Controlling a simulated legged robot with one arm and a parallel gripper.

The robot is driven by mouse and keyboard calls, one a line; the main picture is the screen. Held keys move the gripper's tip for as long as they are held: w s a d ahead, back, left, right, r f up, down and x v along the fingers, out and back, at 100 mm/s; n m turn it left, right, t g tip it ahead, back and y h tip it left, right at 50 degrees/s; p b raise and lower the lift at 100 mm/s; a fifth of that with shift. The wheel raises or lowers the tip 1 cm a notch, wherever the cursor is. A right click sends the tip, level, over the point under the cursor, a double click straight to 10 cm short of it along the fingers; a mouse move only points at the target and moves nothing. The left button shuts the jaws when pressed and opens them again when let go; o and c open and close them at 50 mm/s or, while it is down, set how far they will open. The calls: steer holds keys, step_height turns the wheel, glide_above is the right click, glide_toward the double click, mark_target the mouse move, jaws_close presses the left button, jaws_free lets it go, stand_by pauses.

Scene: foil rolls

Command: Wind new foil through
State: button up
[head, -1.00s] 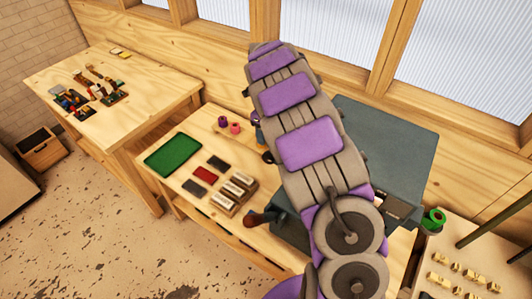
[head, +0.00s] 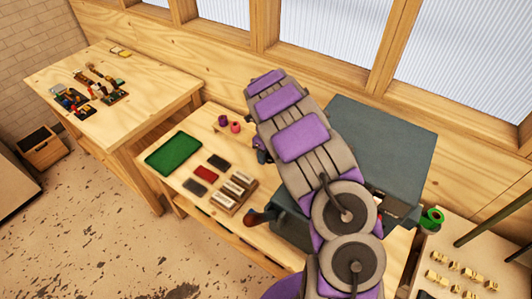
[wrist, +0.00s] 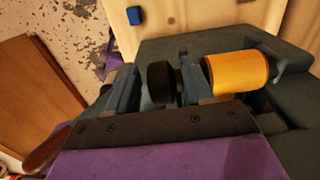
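A dark grey machine (head: 385,140) stands on the wooden bench, partly hidden behind my arm in the head view. In the wrist view, a gold-orange foil roll (wrist: 238,72) sits on the machine, just right of my gripper. My gripper (wrist: 157,88) has its two fingers apart, one on each side of a black round part (wrist: 161,82). A narrow gap shows between the left finger and this part. Whether the right finger touches it I cannot tell. My gripper is hidden behind my arm in the head view.
A green roll (head: 432,217) stands right of the machine near small brass blocks (head: 455,266). A purple spool (head: 223,121) and a pink spool (head: 235,127) stand behind a green mat (head: 173,152). A handle (head: 262,216) sticks out at the machine's left front.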

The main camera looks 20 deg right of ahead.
jaws_close()
stand_by(0.3)
steer(key=shift+d+r+t+y+b, duration=0.15)
steer(key=shift+t+y+b, duration=0.35)
steer(key=shift+t, duration=0.4)
steer(key=shift+s+t+y+b, duration=0.2)
steer(key=shift+t+y+b, duration=0.4)
steer(key=shift+t+b, duration=0.15)
steer(key=shift+t, duration=0.35)
jaws_free()
steer(key=shift+s+d, duration=0.1)
steer(key=shift+d, duration=0.05)
